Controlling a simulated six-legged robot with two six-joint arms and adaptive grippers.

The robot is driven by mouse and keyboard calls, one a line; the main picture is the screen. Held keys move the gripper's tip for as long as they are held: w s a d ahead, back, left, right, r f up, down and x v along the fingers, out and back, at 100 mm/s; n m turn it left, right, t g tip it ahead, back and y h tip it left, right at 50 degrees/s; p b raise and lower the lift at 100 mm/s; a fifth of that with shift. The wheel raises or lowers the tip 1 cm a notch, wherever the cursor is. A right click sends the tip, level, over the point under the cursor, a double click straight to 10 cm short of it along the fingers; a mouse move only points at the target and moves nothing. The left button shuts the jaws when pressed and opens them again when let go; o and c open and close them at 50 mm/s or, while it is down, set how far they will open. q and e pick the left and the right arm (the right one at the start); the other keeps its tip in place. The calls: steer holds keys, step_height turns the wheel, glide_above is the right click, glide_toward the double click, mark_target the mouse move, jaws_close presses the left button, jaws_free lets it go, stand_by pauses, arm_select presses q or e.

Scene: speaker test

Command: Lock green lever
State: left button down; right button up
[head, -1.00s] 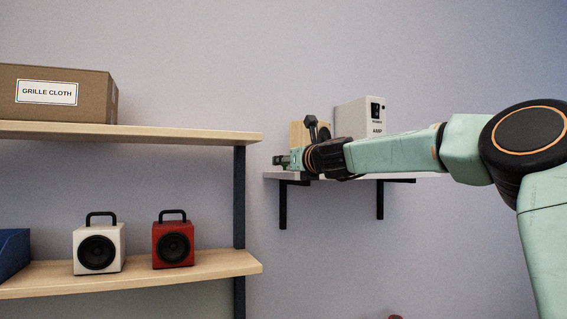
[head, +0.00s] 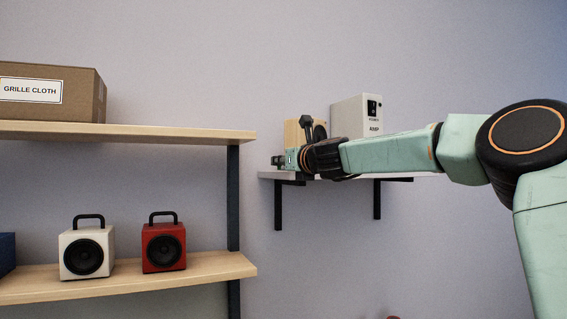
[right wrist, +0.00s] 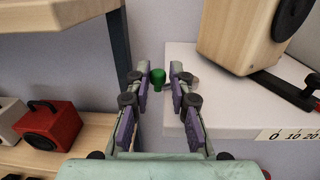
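The green lever shows as a rounded green knob (right wrist: 158,77) in the right wrist view, at the left edge of the white wall shelf (right wrist: 225,122). My right gripper (right wrist: 161,72) is open, with its fingers to either side of the knob and a gap on each side. I cannot tell whether the knob lies fully between the fingertips or just beyond them. In the head view the right gripper (head: 281,161) is at the shelf's left end, and the knob cannot be made out there. My left gripper is not in view.
A wooden speaker (right wrist: 240,42) and a black bar (right wrist: 288,90) are on the white shelf, with a scale strip at its front edge. A white AMP box (head: 350,117) stands behind my arm. A dark post (head: 233,200) and wooden shelves with red (head: 163,247) and white speakers stand left.

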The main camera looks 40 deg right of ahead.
steer(key=shift+w+a, duration=0.2)
steer(key=shift+w, duration=0.05)
jaws_close()
steer(key=shift+d+f, duration=0.1)
steer(key=shift+d, duration=0.05)
steer(key=shift+s, duration=0.1)
steer(key=shift+y, duration=0.3)
